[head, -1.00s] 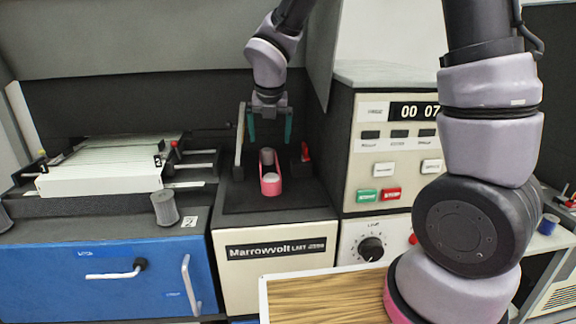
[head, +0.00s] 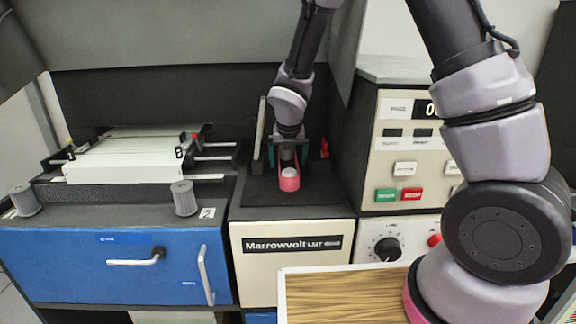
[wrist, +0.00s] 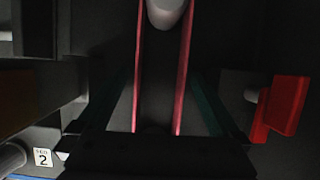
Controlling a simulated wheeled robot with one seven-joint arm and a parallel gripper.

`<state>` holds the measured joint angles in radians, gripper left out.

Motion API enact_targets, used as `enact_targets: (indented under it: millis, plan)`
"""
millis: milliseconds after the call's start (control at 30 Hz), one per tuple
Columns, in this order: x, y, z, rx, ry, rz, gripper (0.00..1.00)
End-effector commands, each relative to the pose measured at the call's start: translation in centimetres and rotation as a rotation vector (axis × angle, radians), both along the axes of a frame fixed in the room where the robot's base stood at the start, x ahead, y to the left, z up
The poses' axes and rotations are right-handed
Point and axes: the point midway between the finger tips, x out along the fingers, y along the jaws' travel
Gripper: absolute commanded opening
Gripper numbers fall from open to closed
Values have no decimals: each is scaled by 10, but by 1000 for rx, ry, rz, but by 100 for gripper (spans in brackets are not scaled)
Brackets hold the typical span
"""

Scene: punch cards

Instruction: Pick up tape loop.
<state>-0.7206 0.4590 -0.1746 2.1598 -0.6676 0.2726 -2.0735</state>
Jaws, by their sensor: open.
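The tape loop (head: 289,184) is a pink band standing on a dark deck on top of the cream Marrowvolt unit (head: 293,287). Its near end wraps a pale roller (head: 290,173); its far part is hidden by my gripper in the head view. My gripper (head: 288,164) points down over the loop, its teal fingers apart, one on each side. In the wrist view the loop (wrist: 182,70) shows as two long pink strips around a pale roller at the top. My open gripper (wrist: 163,100) has a finger outside each strip, with dark gaps; I see no contact.
A red lever (head: 324,148) stands close right of my gripper, also in the wrist view (wrist: 288,104). An upright plate (head: 260,128) stands close on the left. A white card tray (head: 125,160) lies farther left. A control panel (head: 405,150) rises on the right.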

Motion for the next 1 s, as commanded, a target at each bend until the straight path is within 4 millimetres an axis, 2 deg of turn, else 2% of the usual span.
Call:
enact_targets:
  millis: [200, 267, 300, 433, 767, 1000]
  plan:
    - [1, 0, -1, 0, 0, 0, 100]
    - [1, 0, -1, 0, 0, 0, 81]
    - [1, 0, -1, 0, 0, 0, 66]
    - [0, 0, -1, 0, 0, 0, 16]
    - [1, 0, 2, 2, -1, 0, 15]
    - [2, 0, 26, 4, -4, -2, 15]
